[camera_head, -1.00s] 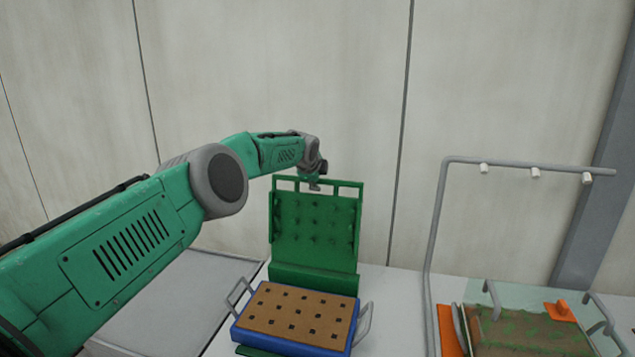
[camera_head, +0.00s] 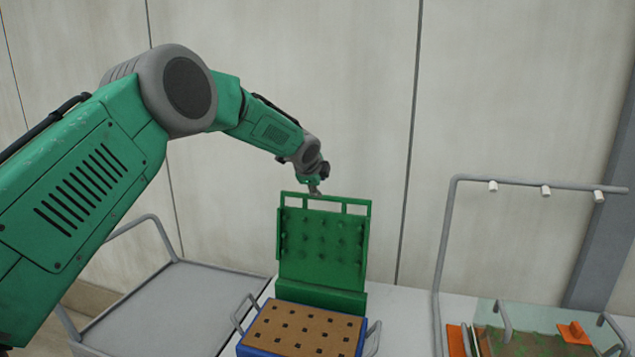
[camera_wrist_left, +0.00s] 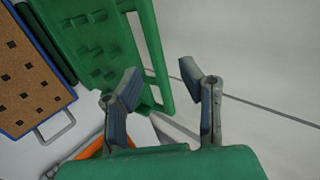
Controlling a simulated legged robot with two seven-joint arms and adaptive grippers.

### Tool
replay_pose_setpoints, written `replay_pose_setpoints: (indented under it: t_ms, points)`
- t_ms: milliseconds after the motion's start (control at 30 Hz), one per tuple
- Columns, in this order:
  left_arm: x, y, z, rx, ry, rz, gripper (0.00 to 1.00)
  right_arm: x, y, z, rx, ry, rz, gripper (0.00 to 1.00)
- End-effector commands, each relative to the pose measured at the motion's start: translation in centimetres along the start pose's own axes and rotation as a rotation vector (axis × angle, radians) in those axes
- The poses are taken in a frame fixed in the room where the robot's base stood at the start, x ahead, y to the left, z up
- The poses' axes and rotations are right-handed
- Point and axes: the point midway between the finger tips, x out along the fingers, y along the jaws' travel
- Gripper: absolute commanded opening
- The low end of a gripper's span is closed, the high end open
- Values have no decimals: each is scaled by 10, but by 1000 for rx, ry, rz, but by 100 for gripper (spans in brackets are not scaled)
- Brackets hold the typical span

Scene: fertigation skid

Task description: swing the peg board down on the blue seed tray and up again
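The green peg board (camera_head: 322,245) stands upright at the back edge of the blue seed tray (camera_head: 364,338), its pegs facing forward. The tray holds brown soil (camera_head: 303,330) with rows of dark holes and has a wire handle on each side. My left gripper (camera_head: 316,188) is at the top bar of the board. In the left wrist view the gripper (camera_wrist_left: 165,88) is open. Its fingers are spread, with the peg board (camera_wrist_left: 150,60) beside and beyond the left finger; contact cannot be told. My right gripper is in neither view.
A grey cart (camera_head: 180,300) stands at the left. At the right, a grey pipe frame (camera_head: 447,240) with white nozzles rises over a second tray (camera_head: 535,345) with green growth and an orange piece (camera_head: 574,333). The white bench (camera_head: 405,310) between them is clear.

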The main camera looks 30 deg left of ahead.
Motion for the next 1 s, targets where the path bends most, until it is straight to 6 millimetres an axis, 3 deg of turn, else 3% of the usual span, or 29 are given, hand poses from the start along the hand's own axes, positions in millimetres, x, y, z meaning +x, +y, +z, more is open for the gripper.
replay_pose_setpoints:
  t_ms: [200,800,900,967,1000]
  points:
    - [-22,-1,-1,0,1,0,34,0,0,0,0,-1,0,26]
    - [-24,0,0,-1,1,1,34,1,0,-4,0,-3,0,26]
    - [-17,16,-6,-18,13,22,34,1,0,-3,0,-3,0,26]
    - [-9,37,-13,-44,28,49,34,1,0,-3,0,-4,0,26]
    - [-2,57,-19,-70,41,74,34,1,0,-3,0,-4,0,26]
